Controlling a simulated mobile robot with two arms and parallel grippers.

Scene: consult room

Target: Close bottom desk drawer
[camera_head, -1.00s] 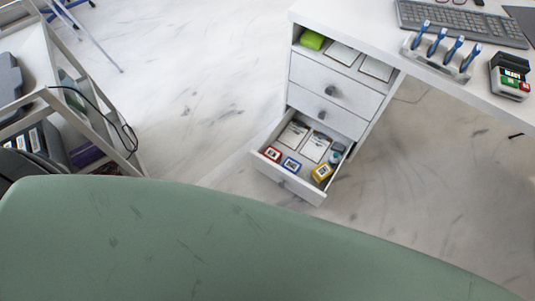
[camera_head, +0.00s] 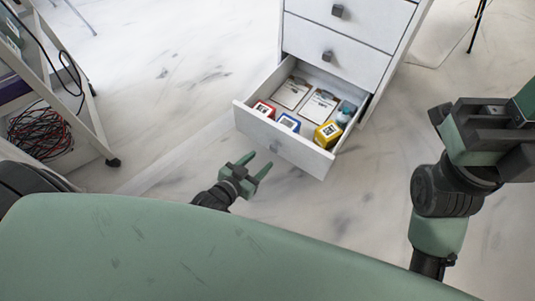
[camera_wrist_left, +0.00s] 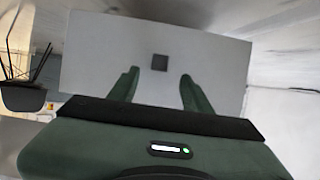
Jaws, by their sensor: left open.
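The white bottom desk drawer (camera_head: 302,157) is pulled out from the desk unit in the head view. It holds red, blue and yellow boxes, two clipboards and a small bluish item. Its front has a square grey knob. In the left wrist view the drawer front (camera_wrist_left: 215,65) faces me, with the knob (camera_wrist_left: 160,62) between the fingers in the picture. My left gripper (camera_head: 261,160) is open and empty, just in front of the drawer front and apart from it. My right gripper (camera_head: 490,125) shows at the right edge, partly cut off; its jaw state is unclear.
Two drawers above (camera_head: 335,48) are shut. A metal-framed cart (camera_head: 75,90) with a hanging cable and red and dark wires stands at the left. Marble-like floor (camera_head: 180,120) is clear between the cart and the drawer. My green body fills the bottom.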

